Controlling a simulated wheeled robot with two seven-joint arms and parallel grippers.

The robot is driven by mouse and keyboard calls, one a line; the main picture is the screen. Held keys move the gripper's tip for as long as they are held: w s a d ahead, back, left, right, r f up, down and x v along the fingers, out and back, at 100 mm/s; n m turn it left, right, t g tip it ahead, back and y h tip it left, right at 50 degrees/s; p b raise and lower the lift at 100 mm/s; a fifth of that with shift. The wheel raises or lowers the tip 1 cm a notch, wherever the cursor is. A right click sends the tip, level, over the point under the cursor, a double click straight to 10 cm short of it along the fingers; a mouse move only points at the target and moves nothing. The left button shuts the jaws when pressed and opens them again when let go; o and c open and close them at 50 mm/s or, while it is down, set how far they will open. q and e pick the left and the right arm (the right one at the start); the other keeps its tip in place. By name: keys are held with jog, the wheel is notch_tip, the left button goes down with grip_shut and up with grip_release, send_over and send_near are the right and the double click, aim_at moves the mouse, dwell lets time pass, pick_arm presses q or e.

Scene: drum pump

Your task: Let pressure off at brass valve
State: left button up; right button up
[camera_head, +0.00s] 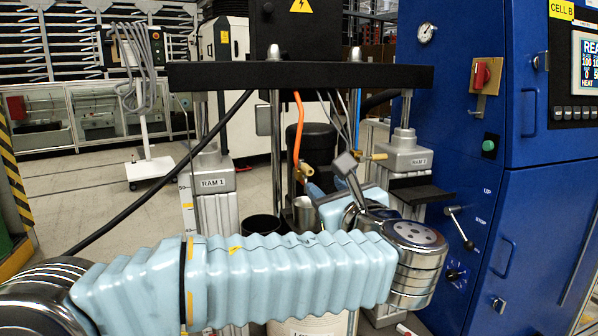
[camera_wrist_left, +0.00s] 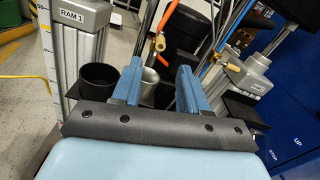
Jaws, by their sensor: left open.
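A small brass valve (camera_head: 304,172) hangs at the lower end of an orange hose in the middle of the head view. It also shows in the left wrist view (camera_wrist_left: 159,43), beyond the fingertips. My left gripper (camera_head: 314,190) is just below and beside the valve in the head view, partly hidden by my own arm. In the left wrist view the blue fingers of the left gripper (camera_wrist_left: 158,70) stand apart with nothing between them at their tips. The valve appears ahead of the gap, apart from the fingers. My right gripper is in neither view.
A black crossbeam (camera_head: 300,75) spans two grey ram columns, the left marked RAM 1 (camera_head: 214,182). A dark cup (camera_wrist_left: 98,78) and a metal cup (camera_wrist_left: 150,82) stand behind the fingers. A second brass piece (camera_head: 379,156) is to the right. A blue cabinet (camera_head: 540,200) bounds the right.

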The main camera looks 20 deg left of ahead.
aim_at(312, 174)
pick_arm(q)
jog(key=p+x, duration=0.1)
jog(key=x, duration=0.9)
jog(key=shift+w+a, duration=0.15)
jog(key=shift+w, duration=0.15)
jog(key=shift+c, duration=0.3)
grip_shut()
